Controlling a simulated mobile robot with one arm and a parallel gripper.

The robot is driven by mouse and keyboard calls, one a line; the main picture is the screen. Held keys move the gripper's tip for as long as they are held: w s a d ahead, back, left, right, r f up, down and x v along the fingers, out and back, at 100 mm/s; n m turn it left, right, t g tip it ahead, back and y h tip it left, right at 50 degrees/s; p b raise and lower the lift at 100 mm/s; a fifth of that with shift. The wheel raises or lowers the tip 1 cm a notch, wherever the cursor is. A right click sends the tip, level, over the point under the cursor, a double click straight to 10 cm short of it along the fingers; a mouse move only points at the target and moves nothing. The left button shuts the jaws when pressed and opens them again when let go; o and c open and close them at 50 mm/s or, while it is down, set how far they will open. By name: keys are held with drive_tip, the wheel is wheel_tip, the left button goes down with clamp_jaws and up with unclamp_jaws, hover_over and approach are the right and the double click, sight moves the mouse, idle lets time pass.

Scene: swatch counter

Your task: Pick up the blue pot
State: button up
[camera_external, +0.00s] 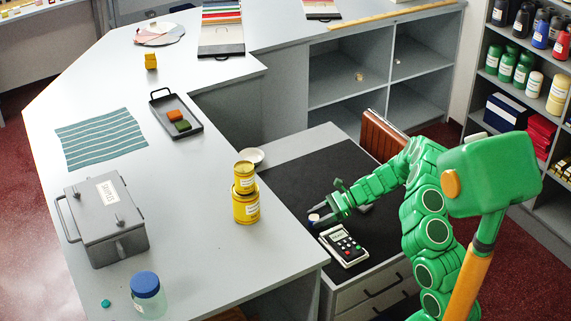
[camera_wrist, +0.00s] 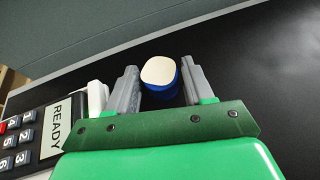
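The blue pot (camera_wrist: 161,73), with a pale round top, stands on the black mat between the two grey fingers of my gripper (camera_wrist: 160,68) in the wrist view. A small gap shows at the left finger; the right finger is close to the pot, and I cannot tell whether it touches. In the external view the pot (camera_external: 314,219) is a small blue and white shape at the tips of my gripper (camera_external: 326,211), low over the lower desk. My gripper looks open. Much of the pot's side is hidden.
A keypad device (camera_external: 344,246) reading READY lies beside my gripper, close to it in the wrist view. The mat's back is clear.

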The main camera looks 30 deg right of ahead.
sight(318, 218)
drive_tip(key=c, duration=0.7)
drive_tip(key=shift+r, duration=0.6)
wheel_tip(318, 218, up, 2)
drive_tip(key=shift+r, duration=0.15)
drive_tip(key=s+r, duration=0.9)
drive_tip(key=s, duration=0.5)
drive_tip(key=shift+a+r, duration=0.15)
drive_tip(key=shift+r, duration=0.2)
